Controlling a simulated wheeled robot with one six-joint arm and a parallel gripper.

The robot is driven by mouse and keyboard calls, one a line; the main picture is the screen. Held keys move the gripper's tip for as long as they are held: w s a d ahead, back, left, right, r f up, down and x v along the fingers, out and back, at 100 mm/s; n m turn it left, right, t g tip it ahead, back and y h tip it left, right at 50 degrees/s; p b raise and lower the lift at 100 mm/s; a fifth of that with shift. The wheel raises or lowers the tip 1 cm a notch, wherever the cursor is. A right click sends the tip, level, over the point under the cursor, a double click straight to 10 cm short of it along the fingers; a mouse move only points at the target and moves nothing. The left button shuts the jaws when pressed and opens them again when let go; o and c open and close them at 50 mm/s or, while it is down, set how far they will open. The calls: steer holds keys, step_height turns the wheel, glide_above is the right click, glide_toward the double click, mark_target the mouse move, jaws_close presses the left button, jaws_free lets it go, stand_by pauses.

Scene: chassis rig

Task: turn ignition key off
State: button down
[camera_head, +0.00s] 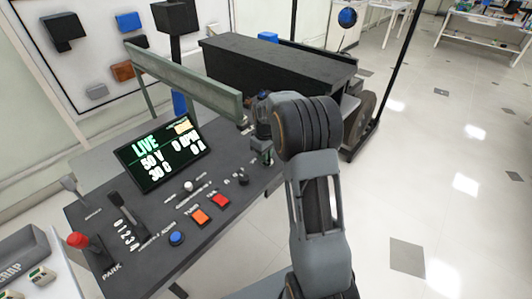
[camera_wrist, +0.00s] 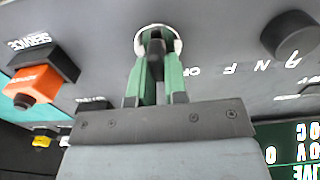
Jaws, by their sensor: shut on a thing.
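The ignition key sits in a round pale collar (camera_wrist: 142,43) on the dark console, in the wrist view. My gripper (camera_wrist: 157,66) has its green fingers at the collar, shut on the key between them. The fingers and the collar hide most of the key, so its turn angle cannot be told. Letters beside the collar are partly hidden by a finger. In the head view my gripper (camera_head: 262,153) reaches down to the console's far right part, and the key is hidden there.
The console (camera_head: 135,262) carries a lit display (camera_head: 163,152) reading LIVE, an orange button (camera_head: 199,217), a red button (camera_head: 220,200), a blue button (camera_head: 177,238) and a red-topped lever (camera_head: 78,241). A green-grey bar (camera_head: 185,83) stands close beside my gripper. A dark knob (camera_wrist: 290,35) is near the collar.

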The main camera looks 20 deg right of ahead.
steer(key=n, duration=0.5)
steer(key=shift+s+a, duration=0.1)
steer(key=shift+a, duration=0.1)
steer(key=shift+n, duration=0.5)
steer(key=c, duration=1.1)
jaws_free()
steer(key=shift+c, duration=0.2)
steer(key=shift+r, duration=0.1)
step_height(320, 180, up, 14)
steer(key=p, duration=0.1)
steer(key=shift+f, duration=0.2)
